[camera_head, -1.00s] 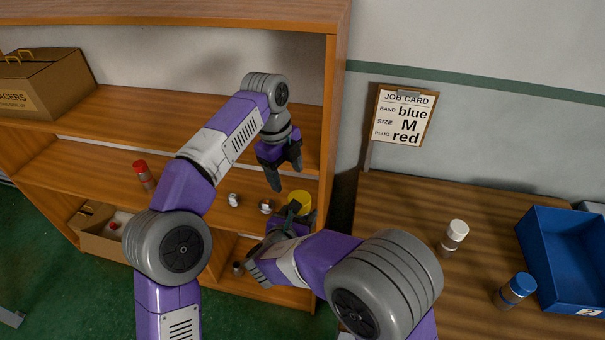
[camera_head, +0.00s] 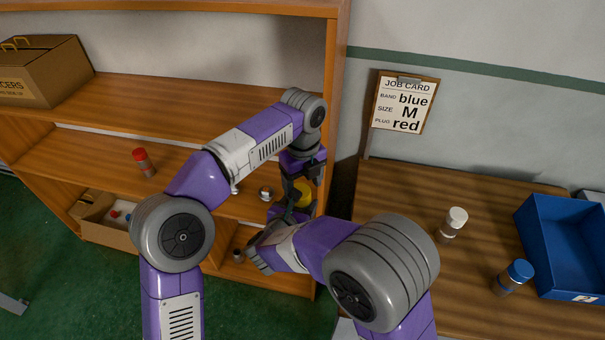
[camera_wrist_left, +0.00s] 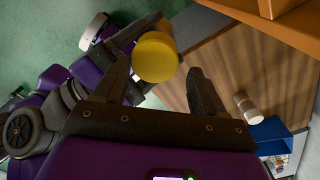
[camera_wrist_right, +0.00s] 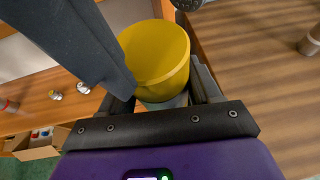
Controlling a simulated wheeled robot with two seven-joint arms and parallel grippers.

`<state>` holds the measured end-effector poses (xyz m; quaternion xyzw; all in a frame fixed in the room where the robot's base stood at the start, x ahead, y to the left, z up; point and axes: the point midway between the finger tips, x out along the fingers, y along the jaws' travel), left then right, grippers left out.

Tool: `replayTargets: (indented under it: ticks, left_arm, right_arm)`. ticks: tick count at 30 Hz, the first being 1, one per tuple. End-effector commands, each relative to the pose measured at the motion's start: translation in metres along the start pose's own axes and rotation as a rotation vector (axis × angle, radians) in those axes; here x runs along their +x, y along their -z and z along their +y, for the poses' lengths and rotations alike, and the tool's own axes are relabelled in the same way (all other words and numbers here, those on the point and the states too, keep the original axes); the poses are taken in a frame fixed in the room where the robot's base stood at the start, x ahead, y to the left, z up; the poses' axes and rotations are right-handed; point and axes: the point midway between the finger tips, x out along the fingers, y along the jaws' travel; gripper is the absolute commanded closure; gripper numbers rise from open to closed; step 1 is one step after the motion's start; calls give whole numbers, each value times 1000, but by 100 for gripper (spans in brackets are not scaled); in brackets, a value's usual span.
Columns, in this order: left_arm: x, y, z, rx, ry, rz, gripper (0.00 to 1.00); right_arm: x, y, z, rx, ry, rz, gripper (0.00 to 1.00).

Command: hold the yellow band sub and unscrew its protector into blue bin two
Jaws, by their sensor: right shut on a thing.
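The yellow protector (camera_head: 303,194) caps the sub, whose grey body (camera_wrist_right: 165,101) shows just below it in the right wrist view. My right gripper (camera_head: 289,214) is shut on that body, in front of the shelf's right end. The sub's band is hidden. My left gripper (camera_head: 303,178) is open just above the protector. In the left wrist view the protector (camera_wrist_left: 155,57) lies between the spread fingers, nearer the left one; I cannot tell if they touch. Blue bin two (camera_head: 560,285), with a "2" label, stands on the table at the right.
A white-capped sub (camera_head: 453,222) and a blue-capped sub (camera_head: 513,276) stand on the table (camera_head: 395,210). The shelf's right upright (camera_head: 333,120) is close to both grippers. A red-capped sub (camera_head: 144,162) stands on the shelf. A job card (camera_head: 404,103) is behind the table.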

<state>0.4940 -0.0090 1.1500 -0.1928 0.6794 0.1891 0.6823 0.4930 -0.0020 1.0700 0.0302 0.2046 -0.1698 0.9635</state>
Motion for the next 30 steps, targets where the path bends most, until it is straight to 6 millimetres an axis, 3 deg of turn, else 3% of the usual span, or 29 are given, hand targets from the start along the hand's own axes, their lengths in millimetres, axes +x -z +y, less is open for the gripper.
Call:
replayTargets:
  ticks: [1,10,20,26,30]
  left_arm:
    - [14,-3,2,-4,-18,7,32]
    - [17,-5,3,-7,-19,5,30]
    - [16,-5,3,-6,-19,4,80]
    - [16,-5,2,-115,-15,11,81]
    - [16,-6,1,-384,-6,30,94]
  right_arm:
    - [-4,-15,4,22,-8,-32,100]
    - [-4,-15,5,23,-11,-33,100]
    - [-5,-14,6,23,-14,-32,100]
    - [-6,-14,7,23,-16,-32,100]
    - [-6,-14,6,23,-15,-32,100]
